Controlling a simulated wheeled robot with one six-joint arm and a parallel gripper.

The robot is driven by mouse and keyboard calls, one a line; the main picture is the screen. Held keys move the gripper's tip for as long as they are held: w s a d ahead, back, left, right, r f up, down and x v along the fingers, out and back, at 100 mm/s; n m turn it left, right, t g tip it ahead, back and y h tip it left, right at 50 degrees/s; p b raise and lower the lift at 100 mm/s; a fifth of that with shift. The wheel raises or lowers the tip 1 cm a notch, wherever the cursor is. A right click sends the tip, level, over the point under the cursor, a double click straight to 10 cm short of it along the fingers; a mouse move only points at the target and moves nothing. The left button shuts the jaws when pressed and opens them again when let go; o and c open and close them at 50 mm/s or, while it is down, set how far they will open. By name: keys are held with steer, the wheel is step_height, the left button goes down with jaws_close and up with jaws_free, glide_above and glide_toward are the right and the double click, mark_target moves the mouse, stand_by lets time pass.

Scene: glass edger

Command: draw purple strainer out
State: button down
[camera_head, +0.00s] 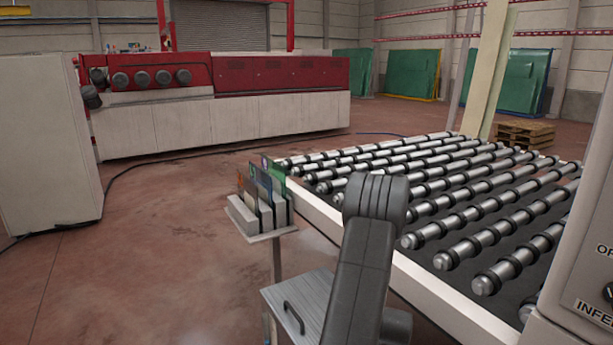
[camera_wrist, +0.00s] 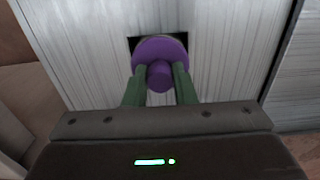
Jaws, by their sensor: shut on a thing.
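The purple strainer (camera_wrist: 160,54) shows in the wrist view as a round purple flange with a short knob at its middle. It sits at a dark rectangular opening (camera_wrist: 131,43) in a brushed metal panel (camera_wrist: 90,50). My gripper (camera_wrist: 160,77) is shut on the knob, with one green finger on each side. How far the strainer reaches into the opening is hidden. In the head view my arm covers part of the metal cabinet (camera_head: 300,305), and neither the strainer nor my gripper can be made out there.
A conveyor with metal rollers (camera_head: 450,190) stands to the right of my arm. A small stand holding upright coloured plates (camera_head: 262,205) is left of it. A red and white machine (camera_head: 220,110) is at the back. Open floor (camera_head: 150,260) lies to the left.

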steer(key=shift+r, duration=0.65)
steer(key=shift+r+p, duration=2.15)
steer(key=shift+r, duration=1.45)
step_height(320, 180, up, 4)
steer(key=shift+p, duration=1.05)
